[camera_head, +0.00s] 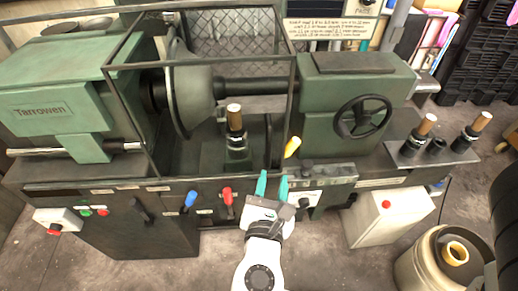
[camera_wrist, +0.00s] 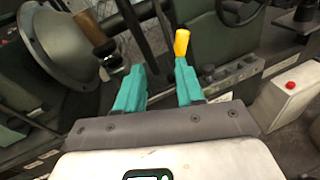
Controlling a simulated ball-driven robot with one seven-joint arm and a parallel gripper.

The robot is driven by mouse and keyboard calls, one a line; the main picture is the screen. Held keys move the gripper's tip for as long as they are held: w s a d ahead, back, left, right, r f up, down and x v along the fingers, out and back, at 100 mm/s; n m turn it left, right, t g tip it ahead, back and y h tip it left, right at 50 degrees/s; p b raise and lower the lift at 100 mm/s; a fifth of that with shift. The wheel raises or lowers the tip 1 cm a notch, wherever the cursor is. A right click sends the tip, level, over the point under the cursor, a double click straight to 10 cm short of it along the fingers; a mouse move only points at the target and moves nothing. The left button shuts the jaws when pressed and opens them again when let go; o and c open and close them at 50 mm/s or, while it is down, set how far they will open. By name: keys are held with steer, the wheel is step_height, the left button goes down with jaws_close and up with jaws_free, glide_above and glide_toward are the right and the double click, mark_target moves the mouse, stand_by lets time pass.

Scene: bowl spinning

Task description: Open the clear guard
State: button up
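The clear guard (camera_head: 125,112) is a dark frame with see-through panes, standing closed in front of the spinning bowl (camera_head: 190,95) on the green lathe. My gripper (camera_head: 272,183) is at the lathe's front edge, below the guard's lower right corner. Its two teal fingers are apart, with nothing between them. The wrist view also shows my open gripper (camera_wrist: 159,85), with dark bars that look like the guard frame (camera_wrist: 131,25) beyond the fingertips. A yellow-tipped lever (camera_head: 292,147) rises just beyond the right finger. Any guard handle is hard to make out.
A blue lever (camera_head: 191,199) and a red lever (camera_head: 227,196) stick out of the lathe front left of my gripper. A handwheel (camera_head: 363,117) and a white box with a red button (camera_head: 387,209) are to the right. A bin (camera_head: 420,265) stands at lower right.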

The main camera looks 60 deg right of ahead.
mark_target(268, 149)
steer(key=w+d, duration=0.1)
steer(key=d, duration=0.1)
steer(key=w+d+r+n+p, duration=0.1)
steer(key=w+d, duration=0.1)
steer(key=w+d+r+n+t+h, duration=0.1)
steer(key=w+d, duration=0.1)
steer(key=d, duration=0.1)
steer(key=shift+w+r, duration=0.15)
steer(key=shift+w, duration=0.1)
stand_by(0.4)
jaws_close()
stand_by(0.3)
